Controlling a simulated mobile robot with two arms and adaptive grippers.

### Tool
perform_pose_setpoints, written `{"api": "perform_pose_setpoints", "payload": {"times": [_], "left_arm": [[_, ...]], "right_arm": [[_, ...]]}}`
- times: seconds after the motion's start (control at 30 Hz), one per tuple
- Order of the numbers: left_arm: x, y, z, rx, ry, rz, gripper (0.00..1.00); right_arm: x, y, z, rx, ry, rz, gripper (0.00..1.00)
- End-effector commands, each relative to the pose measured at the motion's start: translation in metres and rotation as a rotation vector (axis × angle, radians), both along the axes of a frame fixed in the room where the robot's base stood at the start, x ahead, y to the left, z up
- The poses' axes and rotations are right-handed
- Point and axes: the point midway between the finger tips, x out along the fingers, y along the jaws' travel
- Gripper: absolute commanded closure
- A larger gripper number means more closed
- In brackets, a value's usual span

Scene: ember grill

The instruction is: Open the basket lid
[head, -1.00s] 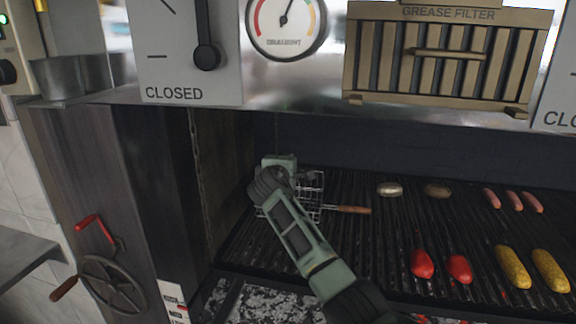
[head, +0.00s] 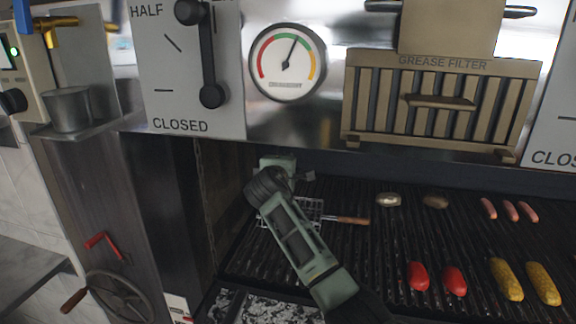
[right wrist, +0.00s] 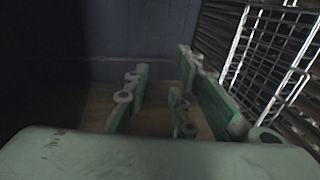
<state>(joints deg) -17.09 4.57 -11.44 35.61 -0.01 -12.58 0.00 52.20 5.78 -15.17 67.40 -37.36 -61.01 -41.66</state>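The wire grill basket (head: 312,210) lies on the left part of the grill grate, its wooden handle (head: 352,220) pointing right. My right arm crosses in front of it and hides much of it. I cannot tell how its lid stands. My right gripper (head: 285,168) is at the basket's back left end, mostly hidden by its wrist in the head view. In the right wrist view the right gripper (right wrist: 160,78) has its fingers apart with nothing between them. The basket's wire mesh (right wrist: 270,55) is just right of the fingers, apparently apart from them. My left gripper is out of view.
The grate (head: 340,255) also holds mushrooms (head: 388,200), sausages (head: 507,210), red peppers (head: 436,278) and corn (head: 524,282). The grill's dark left wall (head: 222,195) is close to my right gripper. A metal hood with a gauge (head: 287,62) overhangs the grate.

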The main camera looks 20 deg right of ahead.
Motion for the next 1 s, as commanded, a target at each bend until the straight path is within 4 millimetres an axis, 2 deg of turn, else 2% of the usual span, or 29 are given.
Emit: {"api": "perform_pose_setpoints", "payload": {"times": [0.37,0.87,1.0], "left_arm": [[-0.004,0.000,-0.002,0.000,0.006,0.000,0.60],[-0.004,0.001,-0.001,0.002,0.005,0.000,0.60],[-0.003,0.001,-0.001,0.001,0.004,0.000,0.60]], "right_arm": [[-0.008,0.006,0.021,0.001,-0.002,0.000,0.77],[-0.009,0.006,0.022,0.001,-0.001,0.000,0.77],[-0.017,0.012,0.025,-0.001,-0.002,0.002,0.77]]}}
